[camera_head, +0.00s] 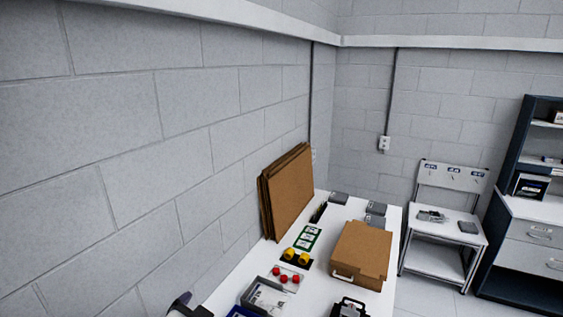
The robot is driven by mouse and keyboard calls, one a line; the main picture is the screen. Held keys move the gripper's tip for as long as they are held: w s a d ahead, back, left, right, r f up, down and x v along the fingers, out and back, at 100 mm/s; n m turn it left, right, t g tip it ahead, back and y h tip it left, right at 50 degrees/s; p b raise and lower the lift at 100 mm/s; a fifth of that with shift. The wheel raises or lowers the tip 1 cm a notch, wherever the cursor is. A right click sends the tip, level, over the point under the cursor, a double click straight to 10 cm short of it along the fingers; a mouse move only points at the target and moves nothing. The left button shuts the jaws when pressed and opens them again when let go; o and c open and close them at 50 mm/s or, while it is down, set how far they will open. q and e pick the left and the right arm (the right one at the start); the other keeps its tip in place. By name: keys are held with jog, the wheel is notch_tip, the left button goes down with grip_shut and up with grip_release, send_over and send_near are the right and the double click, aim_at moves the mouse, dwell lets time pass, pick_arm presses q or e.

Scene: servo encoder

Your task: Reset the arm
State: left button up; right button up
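Neither of my grippers can be made out in the head view. A dark curved piece (187,306) is cut off by the bottom edge at the left side of the table, and I cannot tell what it is. A black object with a handle-like top (348,308) is cut off at the bottom edge to its right, and I cannot tell what it is either.
A white table (222,289) runs along the left wall. It bears a cardboard box (361,253), leaning cardboard sheets (288,193), yellow parts (303,257), red parts (284,274) and a grey bin (264,297). A small workstation (434,259) and dark shelving (520,240) stand at right.

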pick_arm(q)
jog(key=s+a+f+n+g+p, duration=0.1)
jog(key=s+a+f+g+p, duration=0.1)
jog(key=s+f, duration=0.5)
jog(key=s+a+f+n+g+p, duration=0.2)
jog(key=s+f, duration=0.5)
jog(key=s, duration=0.8)
jog(key=s+a+f+n+g+p, duration=0.1)
jog(key=s+a+f+g+p, duration=0.2)
jog(key=s+f+g, duration=0.2)
jog(key=s+f, duration=0.3)
jog(key=s, duration=0.3)
jog(key=shift+a+n+y+p, duration=0.15)
jog(key=shift+n+y+p, duration=0.15)
jog(key=shift+y+p, duration=0.1)
jog(key=shift+w, duration=0.1)
